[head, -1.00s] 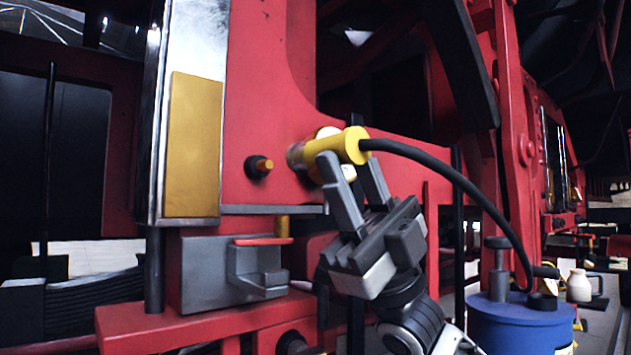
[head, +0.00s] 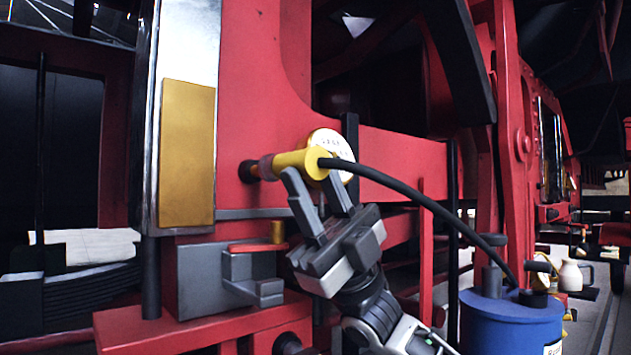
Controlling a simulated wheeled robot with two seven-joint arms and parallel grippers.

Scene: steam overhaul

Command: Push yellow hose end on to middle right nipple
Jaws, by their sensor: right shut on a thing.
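The yellow hose end (head: 298,163) is held in my right gripper (head: 311,181), whose fingers come up from below and are shut on it. It lies nearly level and points left. Its brownish front rim (head: 266,167) meets or overlaps the black-based nipple (head: 247,171) on the red frame. The nipple's tip is hidden behind the rim, so I cannot tell whether the hose end is on it or just in front of it. The black hose (head: 400,191) runs from the hose end down to the right. My left gripper is not in view.
A blue drum (head: 510,325) with black fittings stands at the lower right, where the hose goes. A white round dial (head: 330,142) is partly behind the hose end. A grey block (head: 205,280) and a red ledge (head: 185,325) lie below left.

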